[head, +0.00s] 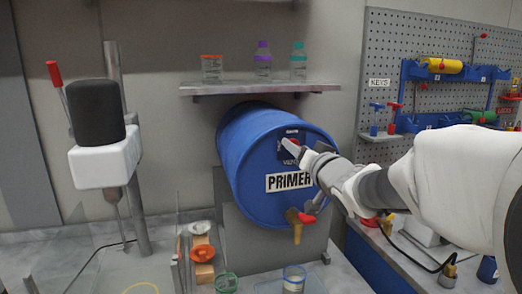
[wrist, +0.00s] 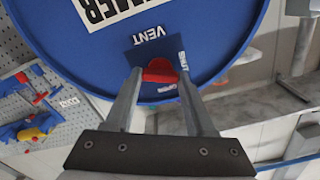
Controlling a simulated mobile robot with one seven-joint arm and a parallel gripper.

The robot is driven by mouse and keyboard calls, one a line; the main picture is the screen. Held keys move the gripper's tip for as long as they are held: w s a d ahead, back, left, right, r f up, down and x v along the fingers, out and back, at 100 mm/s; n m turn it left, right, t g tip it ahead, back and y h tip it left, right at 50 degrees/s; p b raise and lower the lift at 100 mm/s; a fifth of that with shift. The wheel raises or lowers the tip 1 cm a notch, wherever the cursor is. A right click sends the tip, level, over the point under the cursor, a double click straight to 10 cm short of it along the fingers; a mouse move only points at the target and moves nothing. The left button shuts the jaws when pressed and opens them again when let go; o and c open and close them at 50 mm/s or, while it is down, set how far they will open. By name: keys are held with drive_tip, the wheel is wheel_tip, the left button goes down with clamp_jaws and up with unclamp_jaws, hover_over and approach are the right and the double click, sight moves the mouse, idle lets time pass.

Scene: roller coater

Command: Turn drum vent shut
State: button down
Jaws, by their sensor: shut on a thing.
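The blue drum (head: 245,165) labelled PRIMER lies on its side on a grey stand, its round end facing me. Its red vent knob (wrist: 160,70) sits on a dark blue plate marked VENT, with SHUT and another small word at its edges. In the head view the vent (head: 293,143) is mostly covered by my gripper (head: 291,147). In the wrist view my gripper (wrist: 158,78) has one finger on each side of the red knob and is shut on it. The exact angle of the knob is hard to tell.
A brass tap with a red handle (head: 306,217) sticks out low on the drum, below my arm. A shelf (head: 260,88) with jars and bottles is above the drum. A black-and-white mixer (head: 103,150) stands left. A pegboard (head: 440,50) with keys is right.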

drive_tip(key=shift+n+b, duration=1.35)
drive_tip(key=shift+n, duration=1.05)
drive_tip(key=shift+c, duration=1.2)
unclamp_jaws()
drive_tip(key=shift+s, duration=0.15)
